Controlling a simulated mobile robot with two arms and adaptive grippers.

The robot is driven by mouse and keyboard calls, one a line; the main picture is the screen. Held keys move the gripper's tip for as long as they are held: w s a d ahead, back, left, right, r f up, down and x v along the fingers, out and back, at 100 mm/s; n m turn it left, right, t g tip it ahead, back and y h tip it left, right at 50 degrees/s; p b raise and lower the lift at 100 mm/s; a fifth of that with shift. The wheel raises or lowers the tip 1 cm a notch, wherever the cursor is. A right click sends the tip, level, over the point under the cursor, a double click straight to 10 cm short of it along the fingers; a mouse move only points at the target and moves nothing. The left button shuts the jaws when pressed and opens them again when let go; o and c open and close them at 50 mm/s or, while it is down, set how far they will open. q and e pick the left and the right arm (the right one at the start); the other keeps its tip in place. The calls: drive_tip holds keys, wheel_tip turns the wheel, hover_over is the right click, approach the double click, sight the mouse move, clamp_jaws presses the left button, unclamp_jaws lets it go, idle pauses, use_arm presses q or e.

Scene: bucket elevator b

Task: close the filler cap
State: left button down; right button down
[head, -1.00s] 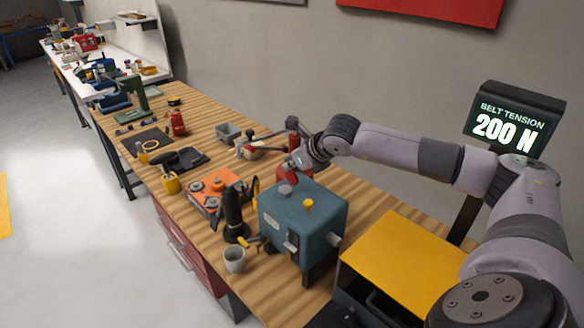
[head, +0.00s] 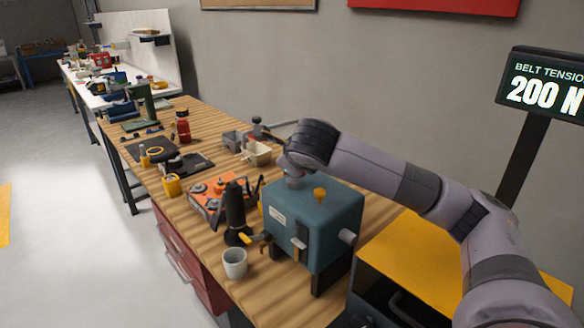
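A teal box-shaped housing (head: 318,225) stands on the bench in the head view. A small grey round piece (head: 294,182) sits on its top toward the back left; it looks like the filler cap or its neck, and I cannot tell whether it is closed. A yellow knob (head: 320,193) stands on the top to its right. My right arm comes in from the right, and its wrist end (head: 291,161) is directly above and behind the grey piece. The fingers of my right gripper cannot be made out, nor whether they touch it. My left gripper is not in view.
A yellow-topped case (head: 405,250) is at right. A belt tension display (head: 545,85) reads 200 N. Grey and beige bins lie behind.

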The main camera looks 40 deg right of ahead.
drive_tip(key=shift+a+f, duration=0.15)
idle(0.3)
drive_tip(key=c, duration=1.8)
unclamp_jaws()
drive_tip(key=v, duration=1.2)
